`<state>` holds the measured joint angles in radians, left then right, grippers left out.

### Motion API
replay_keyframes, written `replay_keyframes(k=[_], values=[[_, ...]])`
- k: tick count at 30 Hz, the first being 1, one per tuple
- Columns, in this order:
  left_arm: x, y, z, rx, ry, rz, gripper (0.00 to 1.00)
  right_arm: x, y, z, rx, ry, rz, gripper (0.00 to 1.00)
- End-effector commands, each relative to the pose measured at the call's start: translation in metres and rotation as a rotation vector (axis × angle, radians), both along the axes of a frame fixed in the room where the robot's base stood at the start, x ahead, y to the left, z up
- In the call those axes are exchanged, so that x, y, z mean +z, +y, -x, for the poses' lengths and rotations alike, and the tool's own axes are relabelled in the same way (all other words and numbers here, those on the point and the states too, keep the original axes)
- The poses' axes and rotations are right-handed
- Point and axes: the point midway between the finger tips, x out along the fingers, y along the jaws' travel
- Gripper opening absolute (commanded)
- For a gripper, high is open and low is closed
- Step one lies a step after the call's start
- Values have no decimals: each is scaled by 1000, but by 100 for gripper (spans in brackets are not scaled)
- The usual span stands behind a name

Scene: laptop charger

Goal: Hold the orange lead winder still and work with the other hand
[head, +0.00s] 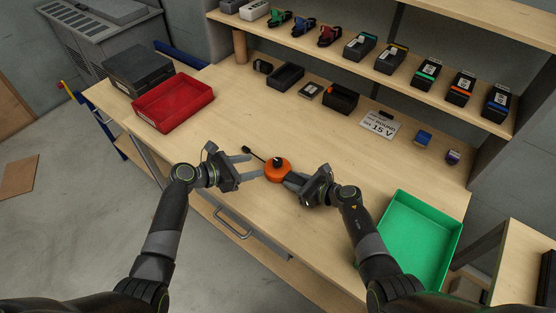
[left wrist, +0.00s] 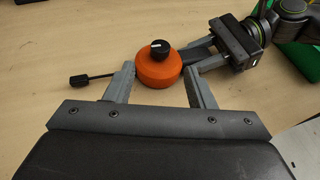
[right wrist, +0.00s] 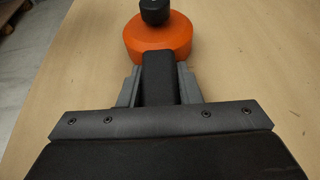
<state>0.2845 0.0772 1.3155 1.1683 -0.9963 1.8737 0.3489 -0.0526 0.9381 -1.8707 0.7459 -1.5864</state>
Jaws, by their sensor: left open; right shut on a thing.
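The orange lead winder (head: 277,169) is a round orange disc with a black knob on top, near the front edge of the bench. A short black lead with a plug end (left wrist: 80,81) sticks out from its left side. My right gripper (head: 290,180) is shut on the winder's black handle (right wrist: 159,78), which shows between its fingers in the right wrist view. My left gripper (head: 248,167) is open and empty to the left of the winder. In the left wrist view its fingers (left wrist: 160,85) stand apart, with the orange body (left wrist: 157,72) beyond and between their tips.
A red tray (head: 172,105) stands at the back left and a green tray (head: 418,228) at the front right. A card reading 15 V (head: 379,126), small boxes and dark trays line the back. The bench middle is clear.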

Motion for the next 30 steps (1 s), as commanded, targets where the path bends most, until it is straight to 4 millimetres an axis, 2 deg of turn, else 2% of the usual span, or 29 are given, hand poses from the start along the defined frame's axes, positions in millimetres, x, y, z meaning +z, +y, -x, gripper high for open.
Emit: replay_keyframes(k=[9,16,24,30], values=[[-18,-39,-25,-3,1,-1,49,0,0,0,0,0,0,3],[-29,-62,-40,-4,1,-2,49,0,0,0,0,0,0,3],[-38,-79,-52,-4,-2,-2,49,0,0,0,-1,0,0,3],[-41,-83,-55,-2,-1,-3,49,0,0,0,-1,0,0,3]])
